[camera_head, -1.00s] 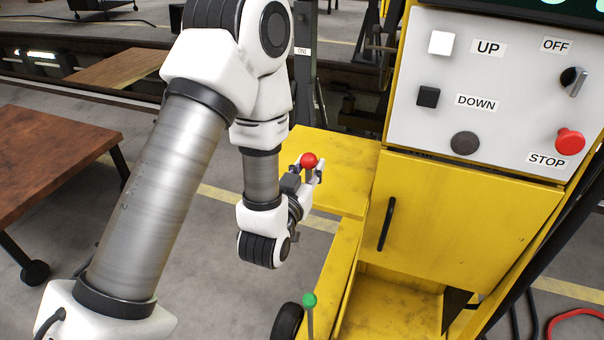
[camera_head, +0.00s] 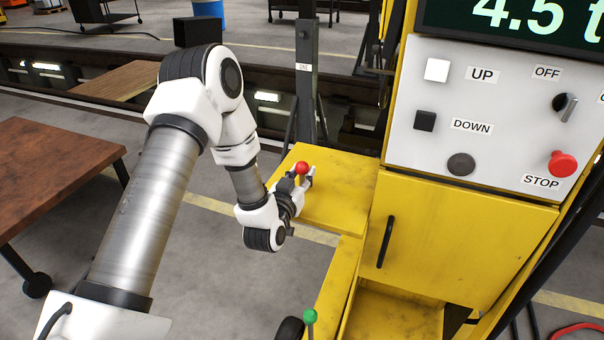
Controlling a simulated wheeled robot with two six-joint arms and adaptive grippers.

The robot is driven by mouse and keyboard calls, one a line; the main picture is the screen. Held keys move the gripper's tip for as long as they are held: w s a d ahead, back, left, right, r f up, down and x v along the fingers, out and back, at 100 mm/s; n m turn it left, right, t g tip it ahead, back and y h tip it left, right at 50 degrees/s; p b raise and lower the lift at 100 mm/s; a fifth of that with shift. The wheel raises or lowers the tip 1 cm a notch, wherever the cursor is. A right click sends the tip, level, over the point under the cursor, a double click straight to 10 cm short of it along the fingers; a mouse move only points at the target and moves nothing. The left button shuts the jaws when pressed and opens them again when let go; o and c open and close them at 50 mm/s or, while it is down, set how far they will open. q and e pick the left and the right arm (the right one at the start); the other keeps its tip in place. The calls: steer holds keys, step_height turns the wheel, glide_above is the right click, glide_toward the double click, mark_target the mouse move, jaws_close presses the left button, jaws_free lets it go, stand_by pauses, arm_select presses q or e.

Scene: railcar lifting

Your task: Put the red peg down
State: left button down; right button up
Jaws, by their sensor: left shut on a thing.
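The red peg shows as a round red head (camera_head: 302,168) between the fingers of my left gripper (camera_head: 303,180). The gripper is shut on the peg, with the head standing up above the fingertips. Peg and gripper are at the left part of the yellow shelf (camera_head: 345,196) beside the machine. The peg's lower part is hidden by the fingers, so I cannot tell whether it touches the shelf. My right gripper is not in view.
A green-headed peg (camera_head: 310,317) stands at the front of the yellow machine. A control panel (camera_head: 500,120) with UP, DOWN, OFF and STOP labels is at the right. A brown table (camera_head: 50,165) is at the left. Most of the shelf top is bare.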

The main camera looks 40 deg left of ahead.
arm_select(q)
steer(key=c, duration=0.9)
jaws_free()
steer(key=shift+f, duration=0.2)
steer(key=shift+o, duration=0.2)
steer(key=shift+r, duration=0.1)
